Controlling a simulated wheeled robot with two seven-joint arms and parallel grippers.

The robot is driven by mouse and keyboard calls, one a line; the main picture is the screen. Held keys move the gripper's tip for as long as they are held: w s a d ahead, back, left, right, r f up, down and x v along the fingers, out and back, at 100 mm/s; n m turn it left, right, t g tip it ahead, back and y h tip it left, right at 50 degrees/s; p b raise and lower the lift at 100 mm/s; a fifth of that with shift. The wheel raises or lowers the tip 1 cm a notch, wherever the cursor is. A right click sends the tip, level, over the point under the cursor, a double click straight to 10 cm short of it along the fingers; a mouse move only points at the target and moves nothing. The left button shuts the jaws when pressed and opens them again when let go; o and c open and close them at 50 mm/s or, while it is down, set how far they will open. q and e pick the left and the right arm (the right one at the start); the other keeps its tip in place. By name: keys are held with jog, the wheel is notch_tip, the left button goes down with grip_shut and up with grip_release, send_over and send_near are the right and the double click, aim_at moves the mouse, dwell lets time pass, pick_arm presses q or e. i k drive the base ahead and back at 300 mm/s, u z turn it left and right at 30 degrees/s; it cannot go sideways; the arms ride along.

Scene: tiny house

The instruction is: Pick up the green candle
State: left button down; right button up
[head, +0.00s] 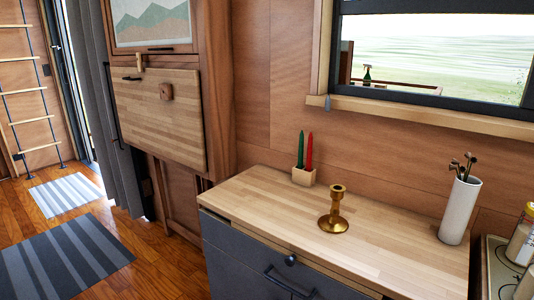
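The green candle (300,150) stands upright in a small light wooden holder (303,177) toward the back left of the wooden countertop (270,211). A red candle (309,151) stands close beside it on the right, in the same holder. Both lower ends are hidden inside the holder. Neither of my grippers shows in the head view.
A brass candlestick (334,212), with no candle in it, stands mid-counter, in front and to the right of the holder. A white cylinder with utensils (459,210) stands at the right. The counter left of the candlestick is clear. A wooden wall and window sill are behind.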

aim_at(299, 165)
jog(key=z, duration=1.25)
jog(key=k, duration=0.15)
jog(key=u, duration=2.7)
jog(key=i, duration=1.75)
jog(key=z, duration=0.9)
